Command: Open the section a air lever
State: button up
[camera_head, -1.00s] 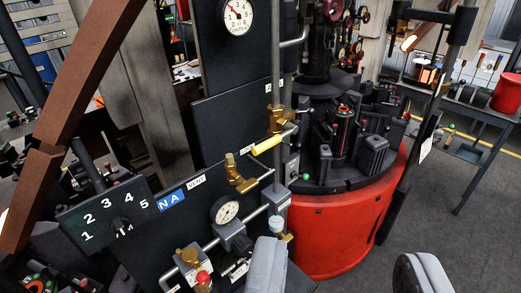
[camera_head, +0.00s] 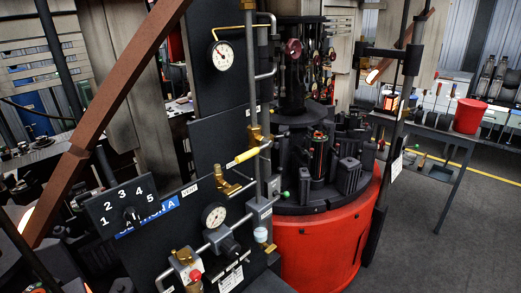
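A yellow-handled lever (camera_head: 247,155) sits on the upright pipe beside the black panels, left of the round machine. It points left and slightly down, across the pipe. A brass valve body (camera_head: 256,135) is just above it. A small label above it is too small to read fully. A second brass fitting (camera_head: 230,185) is lower left, near a label that seems to read VENT. The sign for the section (camera_head: 148,216) is blue, ends in A and is partly hidden by the dial plate. My gripper is out of view.
A dial plate numbered 1 to 5 (camera_head: 112,207) and a lower gauge (camera_head: 213,214) are at lower left. A brown slanted beam (camera_head: 110,100) crosses the left side. The red machine base (camera_head: 320,245) is right of the pipes.

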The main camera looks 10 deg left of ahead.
aim_at(254, 152)
jog(key=u, duration=0.1)
jog(key=i, duration=0.9)
jog(key=u, duration=0.65)
